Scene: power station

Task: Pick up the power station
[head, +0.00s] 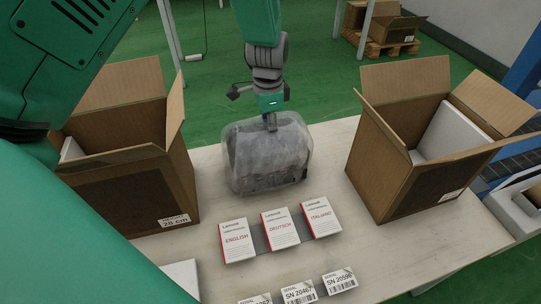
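The power station (268,158) is a dark grey block wrapped in clear, crinkled plastic. It stands on the pale table in the middle of the head view. My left gripper (271,122) points down at the top of the wrapped power station, from an arm that passes out of view at the top. Its tip meets or overlaps the top of the wrap. I cannot tell whether the fingers are open or shut, or whether they touch. My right gripper is not in view.
Open cardboard boxes stand on the table at left (133,190) and right (400,180). English (237,240), Deutsch (280,229) and Italiano (321,217) booklets lie in front of the power station. Serial labels (299,293) lie at the near edge. Bare table lies between the power station and right box.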

